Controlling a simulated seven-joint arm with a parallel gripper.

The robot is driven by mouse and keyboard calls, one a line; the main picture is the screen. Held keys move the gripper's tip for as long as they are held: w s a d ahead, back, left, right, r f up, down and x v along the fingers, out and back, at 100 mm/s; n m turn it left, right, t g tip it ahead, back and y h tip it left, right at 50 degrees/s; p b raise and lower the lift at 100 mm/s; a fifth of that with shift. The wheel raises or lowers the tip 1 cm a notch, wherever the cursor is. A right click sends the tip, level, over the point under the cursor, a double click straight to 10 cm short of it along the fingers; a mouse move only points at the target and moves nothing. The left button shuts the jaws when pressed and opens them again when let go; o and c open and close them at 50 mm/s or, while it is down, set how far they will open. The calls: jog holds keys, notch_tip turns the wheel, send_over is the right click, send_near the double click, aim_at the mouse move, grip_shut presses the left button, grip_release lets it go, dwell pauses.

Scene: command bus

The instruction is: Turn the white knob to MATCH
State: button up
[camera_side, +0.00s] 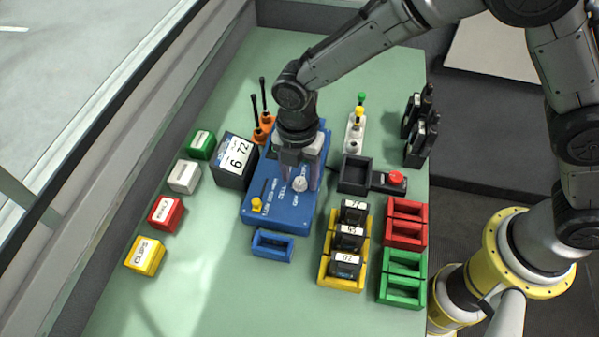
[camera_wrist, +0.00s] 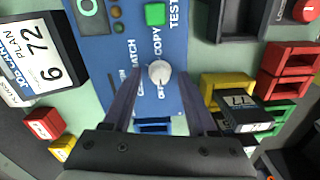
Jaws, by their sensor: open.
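The white knob (camera_side: 300,184) sits on the blue panel (camera_side: 262,208). In the wrist view the white knob (camera_wrist: 159,73) has printed labels around it: MATCH at its upper left, COPY above and OFF below. I cannot tell for sure which label it points to. My gripper (camera_side: 299,188) points down over the panel with its jaws apart. In the wrist view the two dark fingers of my gripper (camera_wrist: 157,80) are on either side of the knob, with gaps visible. I cannot tell whether the fingertips are level with the knob or above it.
A green TEST button (camera_wrist: 155,14) is on the panel. A yellow rack with black modules (camera_side: 343,240), red trays (camera_side: 405,222) and green trays (camera_side: 402,276) stand right. A numbered box (camera_side: 236,160) stands left. A small blue tray (camera_side: 272,245) lies in front of the panel.

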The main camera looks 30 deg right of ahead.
grip_shut()
jog(key=shift+m, duration=0.3)
dwell(0.3)
jog(key=m, duration=1.1)
jog(key=shift+r+m, duration=0.1)
jog(key=shift+m, duration=0.2)
jog(key=m, duration=0.5)
jog(key=shift+w, duration=0.1)
jog(key=m, duration=0.6)
jog(key=shift+y, duration=0.3)
jog(key=shift+m, duration=0.4)
